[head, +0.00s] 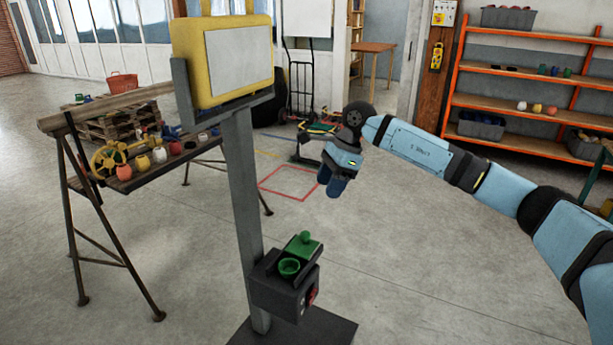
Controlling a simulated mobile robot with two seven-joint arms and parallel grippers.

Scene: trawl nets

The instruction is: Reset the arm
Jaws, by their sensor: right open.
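My right arm (420,150) reaches in from the right, raised and stretched out toward the middle of the head view. Its right gripper (308,146) is at the far left end, open, in the air over the floor. I see nothing between its fingers, though they look small and dark here. My left gripper is not in view.
A grey post stand with a yellow-framed panel (228,60) stands close, left of the gripper. A black box with green parts (290,270) is low on the post. A trestle table (140,180) is left, an orange shelf rack (530,105) right. Open floor (420,270) lies below the arm.

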